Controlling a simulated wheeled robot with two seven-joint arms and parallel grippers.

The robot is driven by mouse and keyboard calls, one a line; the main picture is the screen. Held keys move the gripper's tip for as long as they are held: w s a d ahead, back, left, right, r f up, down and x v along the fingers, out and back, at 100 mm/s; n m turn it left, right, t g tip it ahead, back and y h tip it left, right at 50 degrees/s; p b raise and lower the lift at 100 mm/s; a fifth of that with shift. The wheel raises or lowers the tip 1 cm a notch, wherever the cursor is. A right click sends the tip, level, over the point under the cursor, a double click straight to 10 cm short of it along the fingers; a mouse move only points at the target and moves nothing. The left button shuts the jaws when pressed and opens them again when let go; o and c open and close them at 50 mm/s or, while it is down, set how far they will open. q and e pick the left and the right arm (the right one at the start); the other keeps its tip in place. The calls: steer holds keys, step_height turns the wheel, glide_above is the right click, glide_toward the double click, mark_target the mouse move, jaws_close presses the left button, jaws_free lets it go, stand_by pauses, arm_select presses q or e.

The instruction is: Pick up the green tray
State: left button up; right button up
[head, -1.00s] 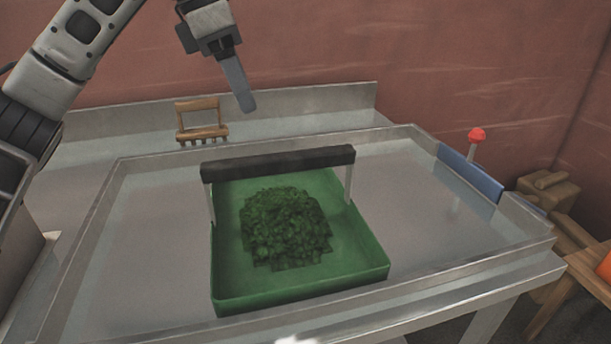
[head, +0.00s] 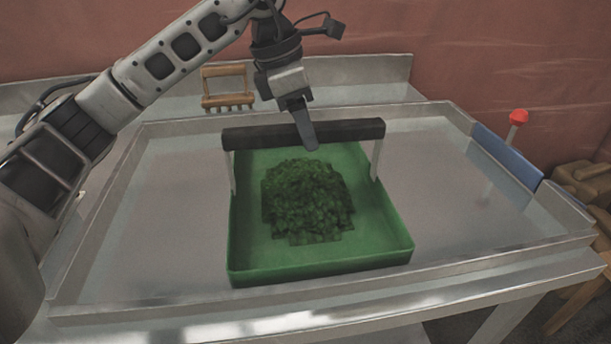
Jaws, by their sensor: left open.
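The green tray (head: 318,272) sits in a shallow metal basin on the table. It holds a heap of dark green leafy stuff (head: 306,200). A black handle bar (head: 240,138) spans it on two pale uprights, towards its back. My left gripper (head: 308,138) is over the middle of the bar, pointing down, with its finger in front of part of the bar in the picture. It is open with nothing in it. I cannot tell whether it touches the bar. My right gripper is not in view.
The metal basin (head: 135,235) has raised rims and free room on both sides of the tray. A small wooden rack (head: 228,88) stands behind it. A blue panel (head: 508,158) and a red-knobbed lever (head: 517,118) are at the right. A red wall closes the back.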

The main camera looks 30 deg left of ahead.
arm_select(q)
steer(key=shift+x, duration=1.5)
jaws_close()
steer(key=shift+r, duration=0.1)
steer(key=shift+r, duration=0.1)
